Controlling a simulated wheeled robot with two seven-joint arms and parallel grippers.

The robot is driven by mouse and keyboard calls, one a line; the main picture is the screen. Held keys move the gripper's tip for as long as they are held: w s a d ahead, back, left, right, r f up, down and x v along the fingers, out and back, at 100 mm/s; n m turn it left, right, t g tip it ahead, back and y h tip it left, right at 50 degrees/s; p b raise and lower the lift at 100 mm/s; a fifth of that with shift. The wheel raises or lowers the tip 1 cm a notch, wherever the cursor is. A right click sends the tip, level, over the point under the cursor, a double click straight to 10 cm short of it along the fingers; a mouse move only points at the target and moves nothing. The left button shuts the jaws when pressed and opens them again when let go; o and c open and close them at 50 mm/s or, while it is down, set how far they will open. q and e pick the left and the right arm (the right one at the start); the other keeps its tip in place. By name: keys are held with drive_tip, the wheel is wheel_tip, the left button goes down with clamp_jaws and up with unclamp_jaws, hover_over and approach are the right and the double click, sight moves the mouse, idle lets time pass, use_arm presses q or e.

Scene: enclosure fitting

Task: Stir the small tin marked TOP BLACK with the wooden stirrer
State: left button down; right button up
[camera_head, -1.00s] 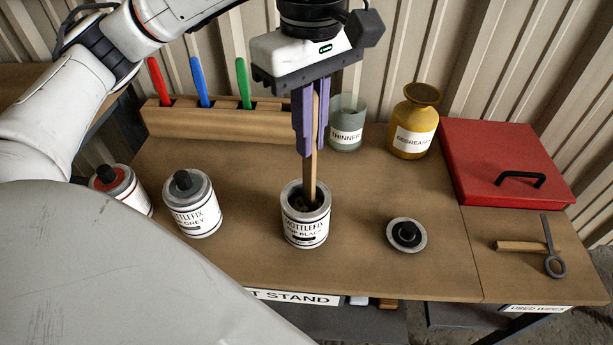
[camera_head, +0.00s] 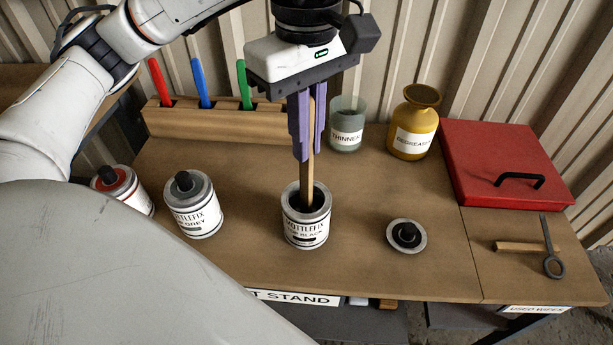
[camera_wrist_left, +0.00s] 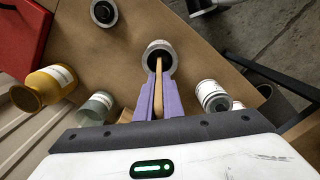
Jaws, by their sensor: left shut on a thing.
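The open tin marked BLACK (camera_head: 306,226) stands upright on the bench, with dark contents inside its rim. It also shows in the left wrist view (camera_wrist_left: 159,58). My left gripper (camera_head: 307,155) is above the tin, its purple fingers shut on the wooden stirrer (camera_head: 307,185). The stirrer points down, slightly tilted, with its lower end inside the tin, hidden by the rim and contents. It also shows between the fingers in the left wrist view (camera_wrist_left: 158,85). A round lid with a black knob (camera_head: 406,236) lies on the bench right of the tin. My right gripper is not in view.
A grey-marked tin (camera_head: 193,205) and a red-topped tin (camera_head: 121,190) stand to the left. A wooden rack (camera_head: 215,123) holds coloured-handled tools behind. A thinner jar (camera_head: 346,128), degreaser bottle (camera_head: 413,125), red box (camera_head: 505,165) and ring-ended tool (camera_head: 553,264) are at right.

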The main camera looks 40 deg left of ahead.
use_arm(q)
wheel_tip(320, 180, up, 6)
drive_tip(key=p, duration=0.5)
idle(0.8)
